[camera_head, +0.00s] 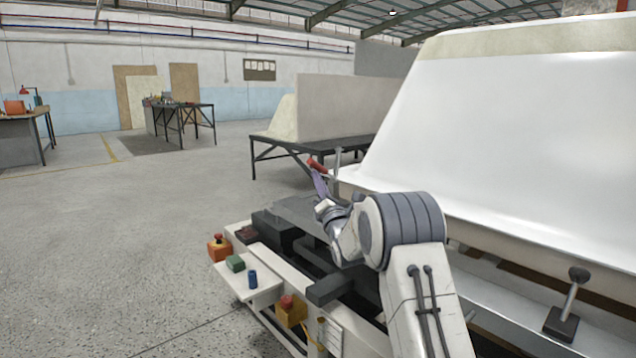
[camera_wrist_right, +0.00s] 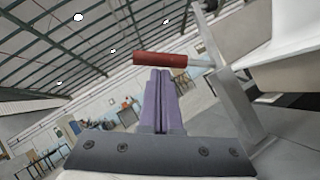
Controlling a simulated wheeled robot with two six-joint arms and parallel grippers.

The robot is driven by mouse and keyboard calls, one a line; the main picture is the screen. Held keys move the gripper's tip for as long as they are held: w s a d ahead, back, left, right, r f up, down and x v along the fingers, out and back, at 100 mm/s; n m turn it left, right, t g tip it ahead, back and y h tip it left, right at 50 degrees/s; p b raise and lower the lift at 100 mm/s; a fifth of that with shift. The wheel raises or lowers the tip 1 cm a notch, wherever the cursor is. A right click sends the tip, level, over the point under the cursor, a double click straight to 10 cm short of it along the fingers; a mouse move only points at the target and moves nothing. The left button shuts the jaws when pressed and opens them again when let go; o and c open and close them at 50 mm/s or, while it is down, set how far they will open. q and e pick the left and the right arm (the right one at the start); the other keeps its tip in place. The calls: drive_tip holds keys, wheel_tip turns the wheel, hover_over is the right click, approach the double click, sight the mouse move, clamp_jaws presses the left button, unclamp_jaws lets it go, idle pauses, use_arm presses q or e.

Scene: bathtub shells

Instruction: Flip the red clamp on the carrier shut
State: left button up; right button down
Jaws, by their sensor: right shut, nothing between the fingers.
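The red clamp handle (camera_head: 317,164) shows in the head view at the near left corner of the large white tub shell (camera_head: 520,130), beside a grey upright post. In the right wrist view the red handle (camera_wrist_right: 160,59) lies sideways just beyond the fingertips, joined by a pale rod to a grey upright plate (camera_wrist_right: 232,100). My right gripper (camera_head: 318,178) is shut and empty, its purple fingers close below the handle. In the right wrist view the closed fingers (camera_wrist_right: 160,75) point at the handle; I cannot tell whether they touch it. My left gripper is not in view.
The carrier's near edge holds a shelf (camera_head: 262,292) with a green block (camera_head: 235,263) and a blue cylinder (camera_head: 252,279). Red buttons sit on orange boxes nearby. A black knob on a rod (camera_head: 578,274) stands at right. Open floor lies to the left.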

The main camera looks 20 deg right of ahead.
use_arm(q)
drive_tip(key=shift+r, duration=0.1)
use_arm(e)
drive_tip(key=shift+r, duration=0.1)
use_arm(q)
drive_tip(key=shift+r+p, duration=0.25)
drive_tip(key=shift+p, duration=0.1)
use_arm(e)
drive_tip(key=shift+r+m+h, duration=0.2)
drive_tip(key=shift+m+h, duration=0.2)
drive_tip(key=shift+m, duration=0.1)
